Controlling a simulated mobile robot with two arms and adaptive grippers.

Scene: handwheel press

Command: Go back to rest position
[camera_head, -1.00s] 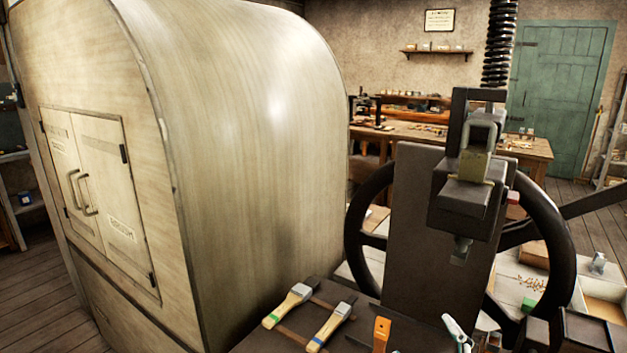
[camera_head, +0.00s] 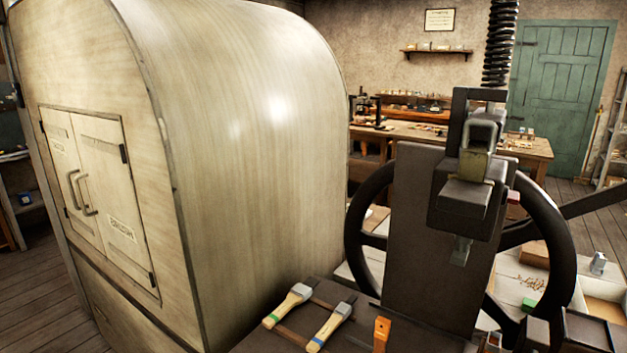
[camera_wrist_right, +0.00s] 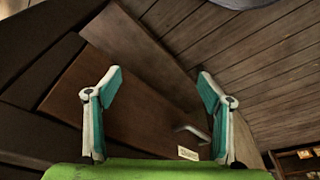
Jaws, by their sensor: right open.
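My right gripper (camera_wrist_right: 158,82) shows only in the right wrist view. Its two white and teal fingers are spread apart with nothing between them. Beyond them is a brown wooden front with a metal handle (camera_wrist_right: 191,131) and a small label (camera_wrist_right: 187,153). The fingers look clear of it. The head view shows neither gripper. The dark handwheel press (camera_head: 425,240) stands at right of centre in the head view, its black handwheel (camera_head: 560,240) partly hidden behind its column.
A large pale rounded cabinet (camera_head: 250,150) fills the left. A worktable (camera_head: 400,137) and green door (camera_head: 562,95) are at the back. Plank floor (camera_wrist_right: 265,75) shows in the wrist view.

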